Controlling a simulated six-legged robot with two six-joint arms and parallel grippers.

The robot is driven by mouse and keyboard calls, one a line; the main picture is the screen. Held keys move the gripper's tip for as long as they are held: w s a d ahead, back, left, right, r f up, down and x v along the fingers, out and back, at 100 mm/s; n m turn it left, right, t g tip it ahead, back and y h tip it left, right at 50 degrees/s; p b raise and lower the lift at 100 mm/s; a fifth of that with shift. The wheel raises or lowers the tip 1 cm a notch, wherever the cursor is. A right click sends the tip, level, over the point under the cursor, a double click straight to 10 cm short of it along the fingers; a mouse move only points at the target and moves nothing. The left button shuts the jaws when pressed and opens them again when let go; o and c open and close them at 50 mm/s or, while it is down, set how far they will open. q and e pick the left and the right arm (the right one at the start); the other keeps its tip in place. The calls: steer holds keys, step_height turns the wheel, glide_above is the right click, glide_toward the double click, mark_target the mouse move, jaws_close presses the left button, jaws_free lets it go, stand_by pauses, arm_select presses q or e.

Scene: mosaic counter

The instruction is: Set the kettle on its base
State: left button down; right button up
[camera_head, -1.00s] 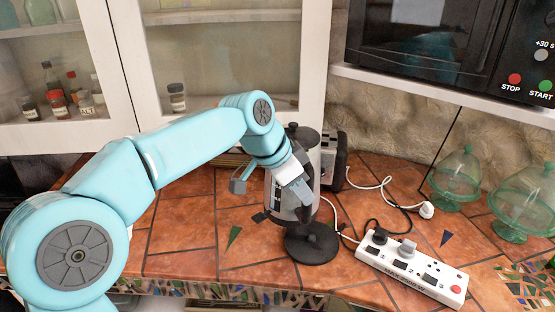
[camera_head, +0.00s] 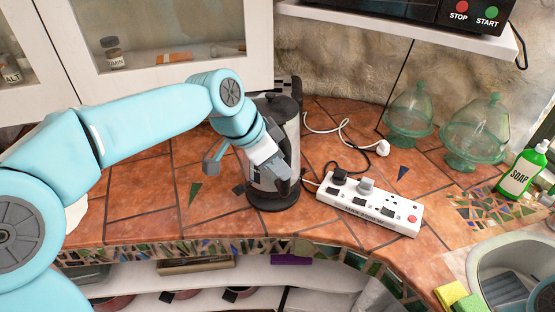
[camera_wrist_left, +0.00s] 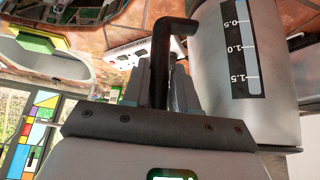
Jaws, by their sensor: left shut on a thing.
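The silver kettle (camera_head: 291,128) with a black lid is upright in the head view, directly over its round black base (camera_head: 273,201). The base shows only as a dark rim at the kettle's bottom, and I cannot tell whether the kettle touches it. My left gripper (camera_head: 279,170) is shut on the kettle's black handle, on the near side of the body. In the left wrist view the handle (camera_wrist_left: 160,60) runs between the two fingers, beside the kettle body (camera_wrist_left: 250,110) with its water scale. My right gripper is not in view.
A white power strip (camera_head: 372,205) with plugs lies close to the right of the base. Two green glass domes (camera_head: 408,115) and a soap bottle (camera_head: 522,172) stand farther right, near a sink (camera_head: 485,262). The counter left of the kettle is mostly clear.

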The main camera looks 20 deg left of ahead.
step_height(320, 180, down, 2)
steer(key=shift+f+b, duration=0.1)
steer(key=shift+b, duration=0.7)
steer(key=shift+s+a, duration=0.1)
stand_by(0.8)
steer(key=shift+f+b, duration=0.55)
steer(key=shift+b, duration=0.05)
stand_by(0.5)
